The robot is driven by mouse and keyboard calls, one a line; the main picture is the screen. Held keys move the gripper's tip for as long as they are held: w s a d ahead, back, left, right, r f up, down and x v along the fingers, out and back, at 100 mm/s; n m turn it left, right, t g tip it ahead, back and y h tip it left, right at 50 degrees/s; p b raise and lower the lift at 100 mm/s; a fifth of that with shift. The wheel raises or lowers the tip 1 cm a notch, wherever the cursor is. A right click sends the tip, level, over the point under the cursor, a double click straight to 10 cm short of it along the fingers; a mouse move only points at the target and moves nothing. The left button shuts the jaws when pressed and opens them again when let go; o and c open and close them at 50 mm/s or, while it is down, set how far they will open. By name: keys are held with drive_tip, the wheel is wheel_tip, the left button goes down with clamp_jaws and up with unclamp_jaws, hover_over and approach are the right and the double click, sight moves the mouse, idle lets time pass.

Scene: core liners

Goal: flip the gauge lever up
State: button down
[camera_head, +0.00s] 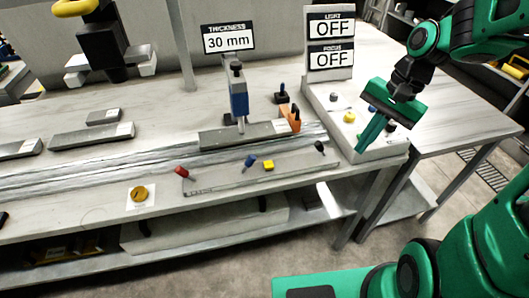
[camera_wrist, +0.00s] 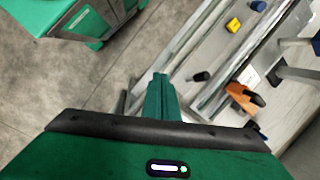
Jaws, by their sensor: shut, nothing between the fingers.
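The thickness gauge (camera_head: 238,95) is a blue upright body above a grey bar on the bench, under a "THICKNESS 30 mm" sign (camera_head: 229,39). A small blue-tipped lever on a black base (camera_head: 282,96) stands just right of it. Along the bench's front are a red-tipped lever (camera_head: 182,172), a blue one (camera_head: 250,161) and a black one (camera_head: 320,147). I cannot tell which is the gauge lever. My gripper (camera_head: 366,142) is shut and empty, pointing down at the right end of the bench, apart from these levers. The wrist view also shows its fingers (camera_wrist: 160,98) and the black lever (camera_wrist: 201,76).
An orange clamp (camera_head: 291,117) sits at the bar's right end. A white control box (camera_head: 345,140) with several knobs lies beside my gripper, below a sign reading LIGHT OFF and FOCUS OFF (camera_head: 331,43). A yellow block (camera_head: 268,165) is at the front. Grey bars (camera_head: 91,135) lie left.

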drive_tip(key=w+a+f+m+y, duration=0.1)
drive_tip(key=w+a+m+y, duration=0.15)
drive_tip(key=w+a, duration=0.4)
drive_tip(key=m+g+y, duration=0.2)
drive_tip(key=y, duration=0.1)
approach(265, 162)
wheel_tip(265, 162, up, 3)
drive_tip(key=shift+r, duration=0.2)
drive_tip(key=x, duration=1)
drive_tip(key=shift+r, duration=0.15)
